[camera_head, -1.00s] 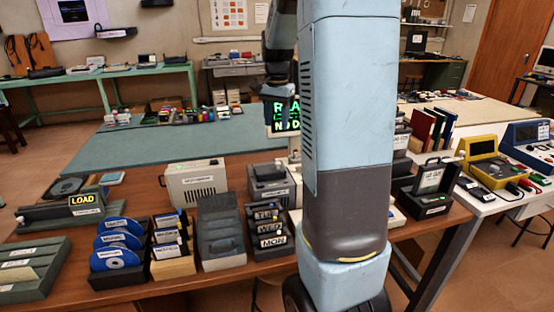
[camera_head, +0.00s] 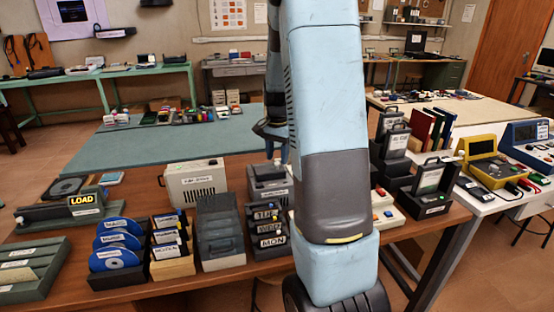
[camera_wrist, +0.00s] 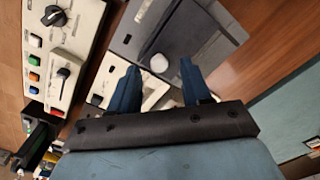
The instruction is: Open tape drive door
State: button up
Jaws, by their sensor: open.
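A grey box-shaped unit with a pale label (camera_head: 269,186) stands on the wooden bench behind the day-marked cartridges. It looks like the tape drive, but I cannot read its label. In the wrist view a grey unit with a darker grey panel (camera_wrist: 190,32) lies beyond my fingers. A round white knob (camera_wrist: 159,62) shows at its near edge, between the fingertips in the picture. My gripper (camera_wrist: 160,72) is open and empty, its two blue fingers apart. In the head view my gripper (camera_head: 275,140) hangs above and behind the grey unit, partly hidden by my arm.
A white control panel (camera_wrist: 82,17) with knobs and coloured buttons lies left in the wrist view. In the head view, a beige box (camera_head: 195,183), a cartridge rack (camera_head: 268,225) and black holders (camera_head: 432,185) crowd the bench. The blue-green mat (camera_head: 170,147) behind is mostly clear.

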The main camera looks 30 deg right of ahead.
jog(key=shift+f, duration=0.9)
grip_shut()
